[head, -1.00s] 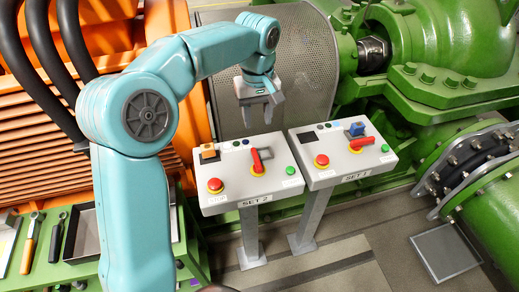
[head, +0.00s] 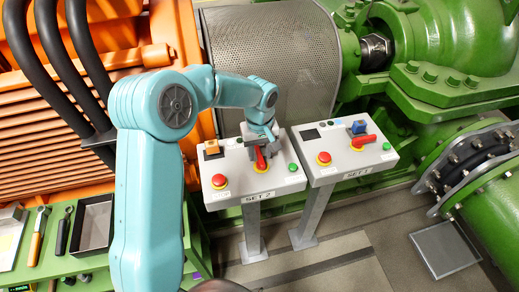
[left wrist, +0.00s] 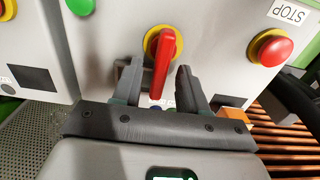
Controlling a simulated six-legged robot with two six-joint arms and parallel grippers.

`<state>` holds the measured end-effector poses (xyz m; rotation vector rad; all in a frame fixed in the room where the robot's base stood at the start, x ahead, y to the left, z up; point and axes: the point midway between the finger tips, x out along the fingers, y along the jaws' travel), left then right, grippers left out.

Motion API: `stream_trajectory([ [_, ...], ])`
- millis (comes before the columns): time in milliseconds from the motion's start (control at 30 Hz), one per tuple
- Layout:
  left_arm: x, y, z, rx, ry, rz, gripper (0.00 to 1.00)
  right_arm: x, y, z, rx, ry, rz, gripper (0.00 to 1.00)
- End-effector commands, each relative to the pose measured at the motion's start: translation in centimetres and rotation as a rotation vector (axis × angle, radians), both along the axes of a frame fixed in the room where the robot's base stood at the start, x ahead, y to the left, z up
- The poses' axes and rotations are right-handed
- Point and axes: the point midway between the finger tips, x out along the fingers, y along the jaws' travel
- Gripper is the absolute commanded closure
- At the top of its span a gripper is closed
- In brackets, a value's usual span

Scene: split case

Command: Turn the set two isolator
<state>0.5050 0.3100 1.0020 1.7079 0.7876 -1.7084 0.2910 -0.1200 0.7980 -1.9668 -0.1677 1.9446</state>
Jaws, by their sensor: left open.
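The SET 2 panel (head: 232,192) is a tilted white box on a post. Its isolator is a red handle on a yellow collar (head: 261,160); it also shows in the left wrist view (left wrist: 164,65). My left gripper (head: 263,152) is low over the panel, at the far part of the handle. In the left wrist view the open left gripper (left wrist: 157,76) has one finger on each side of the red handle, with a visible gap on both sides. In the head view the gripper hides part of the handle. My right gripper is not in view.
On the SET 2 panel are a red stop button (head: 219,181), a green button (head: 293,168) and an orange block (head: 212,147). The SET 1 panel (head: 330,178), with its own red handle (head: 364,140), stands close on the right. A mesh guard (head: 270,60) rises behind.

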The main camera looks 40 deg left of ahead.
Motion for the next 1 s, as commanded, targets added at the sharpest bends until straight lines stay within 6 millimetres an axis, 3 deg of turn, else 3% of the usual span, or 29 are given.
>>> stream_trajectory([
  [33,0.0,0.0,0.0,0.000,0.000,0.000,0.57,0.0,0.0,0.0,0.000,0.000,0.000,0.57],
  [167,0.0,0.0,0.0,0.000,0.000,0.000,1.00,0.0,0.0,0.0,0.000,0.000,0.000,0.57],
  [567,0.0,-0.1,0.0,-0.001,0.001,-0.041,1.00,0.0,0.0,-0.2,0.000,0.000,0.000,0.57],
  [1000,0.5,-0.6,0.0,-0.001,-0.001,-0.369,1.00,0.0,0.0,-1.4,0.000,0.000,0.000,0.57],
])
